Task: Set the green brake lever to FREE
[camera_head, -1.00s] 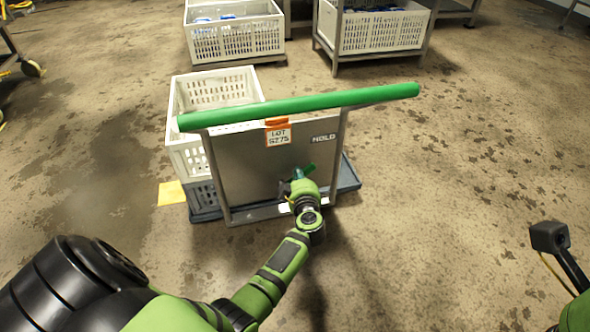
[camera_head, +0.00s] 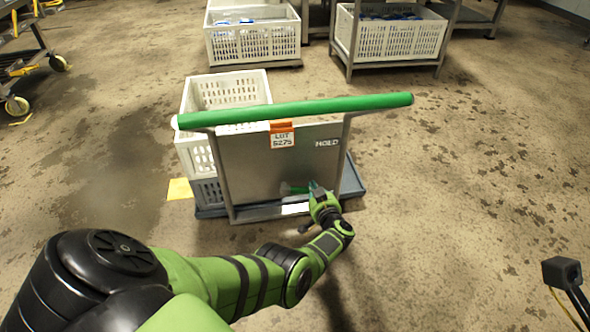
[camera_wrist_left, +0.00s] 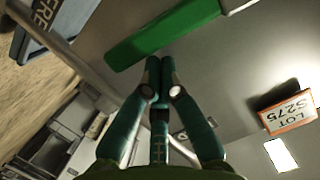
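The green brake lever (camera_head: 289,189) is low on the grey metal panel (camera_head: 258,170) of a cart. In the left wrist view the lever (camera_wrist_left: 165,32) lies aslant across the top, its broad end towards the left. My left gripper (camera_head: 313,188) is just right of the lever. Its two fingers (camera_wrist_left: 161,68) are together, with nothing seen between them, and their tips are at the lever's edge. I cannot tell whether they touch it. A HOLD label (camera_head: 327,143) is at the panel's upper right. A FREE label (camera_wrist_left: 42,12) shows at the wrist view's upper left. My right gripper is out of view.
A thick green push bar (camera_head: 300,109) spans the cart's top, with an orange-edged LOT tag (camera_head: 282,138) below it. White crates (camera_head: 225,93) stand behind the panel. More crates (camera_head: 252,42) and racks are farther back. The floor on the right is clear.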

